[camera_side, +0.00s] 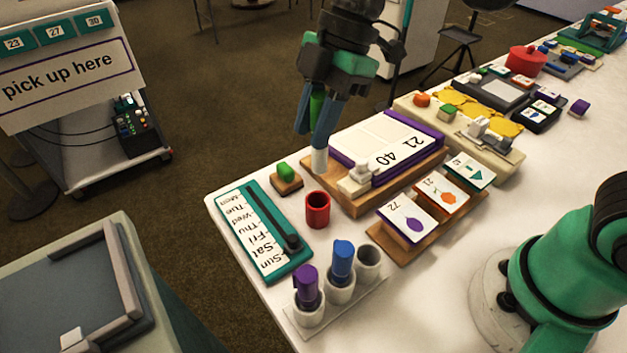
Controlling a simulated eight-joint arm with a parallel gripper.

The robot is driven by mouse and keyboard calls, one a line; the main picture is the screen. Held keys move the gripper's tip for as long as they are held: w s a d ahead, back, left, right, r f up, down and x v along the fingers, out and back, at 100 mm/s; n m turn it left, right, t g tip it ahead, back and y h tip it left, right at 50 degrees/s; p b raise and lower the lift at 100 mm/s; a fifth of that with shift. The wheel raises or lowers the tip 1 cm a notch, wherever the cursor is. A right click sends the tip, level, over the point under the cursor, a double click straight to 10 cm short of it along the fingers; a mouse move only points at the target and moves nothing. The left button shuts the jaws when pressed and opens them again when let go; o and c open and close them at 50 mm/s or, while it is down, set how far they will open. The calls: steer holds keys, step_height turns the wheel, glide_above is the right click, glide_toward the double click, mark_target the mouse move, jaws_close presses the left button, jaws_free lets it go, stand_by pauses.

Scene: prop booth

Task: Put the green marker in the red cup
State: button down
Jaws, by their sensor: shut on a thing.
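The red cup (318,212) stands upright near the far left edge of the white table, with its open top facing up. My gripper (311,138) points down above and beyond the cup. It is shut on the green marker (317,103), which shows upright between the blue fingers. The fingers partly hide the marker. A pale white piece (319,161) shows below the fingers; I cannot tell whether it is the marker's lower end or a fingertip. The marker is apart from the cup.
A teal weekday board (262,232) lies left of the cup. A holder with purple (307,287) and blue (342,260) markers and an empty grey cup (369,257) stands in front.

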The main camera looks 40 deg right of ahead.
mark_target(315, 169)
steer(key=shift+w+d+f, duration=0.1)
steer(key=shift+w+f, duration=0.2)
steer(key=shift+f, duration=0.35)
step_height(315, 169, down, 8)
steer(key=shift+r, duration=0.15)
stand_by(0.3)
steer(key=c, duration=0.5)
jaws_free()
steer(key=shift+c, duration=0.2)
steer(key=shift+r, duration=0.1)
steer(key=v, duration=0.5)
steer(key=shift+d+r, duration=0.15)
steer(key=shift+r, duration=0.1)
